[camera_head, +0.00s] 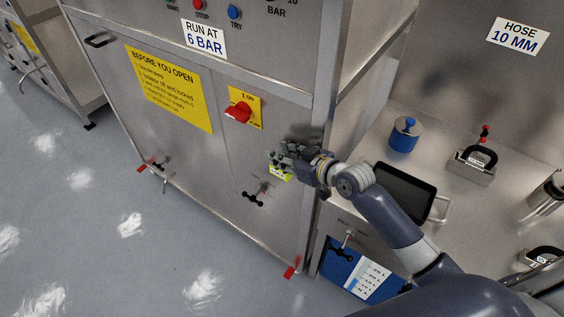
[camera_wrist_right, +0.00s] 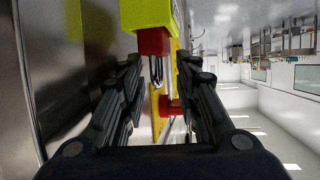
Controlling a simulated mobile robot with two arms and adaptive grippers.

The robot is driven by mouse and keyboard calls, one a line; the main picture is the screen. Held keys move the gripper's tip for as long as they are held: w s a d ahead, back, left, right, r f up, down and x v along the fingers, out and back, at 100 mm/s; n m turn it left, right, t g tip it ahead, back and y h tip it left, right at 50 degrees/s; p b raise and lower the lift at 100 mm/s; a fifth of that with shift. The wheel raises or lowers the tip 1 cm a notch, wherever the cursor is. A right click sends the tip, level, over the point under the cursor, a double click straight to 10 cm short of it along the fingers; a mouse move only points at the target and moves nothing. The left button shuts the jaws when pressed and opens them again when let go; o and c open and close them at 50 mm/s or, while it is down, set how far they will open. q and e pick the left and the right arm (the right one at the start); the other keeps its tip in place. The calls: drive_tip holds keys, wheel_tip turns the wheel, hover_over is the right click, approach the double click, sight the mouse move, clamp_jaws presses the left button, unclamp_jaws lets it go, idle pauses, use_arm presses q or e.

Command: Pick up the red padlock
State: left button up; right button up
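The red padlock (camera_wrist_right: 153,42) shows in the wrist view, with its metal shackle on the lower side in the picture. Its red body adjoins a yellow-green block (camera_wrist_right: 147,14) at the top. My right gripper (camera_wrist_right: 160,72) is open, with its dark fingers on either side of the shackle and no clear contact. In the head view my right gripper (camera_head: 284,160) is at the cabinet front, over the yellow-green piece (camera_head: 281,174). The padlock cannot be made out there, behind the fingers. My left gripper is not in view.
A red rotary switch (camera_head: 239,112) on a yellow plate is up and left of the gripper; it shows in the wrist view (camera_wrist_right: 172,107). A black-handled valve (camera_head: 253,198) is below. The right-hand counter holds a blue weight (camera_head: 404,135) and a dark tray (camera_head: 402,190).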

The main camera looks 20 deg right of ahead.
drive_tip(key=shift+w+f, duration=0.1)
drive_tip(key=shift+w, duration=0.05)
clamp_jaws()
idle(0.4)
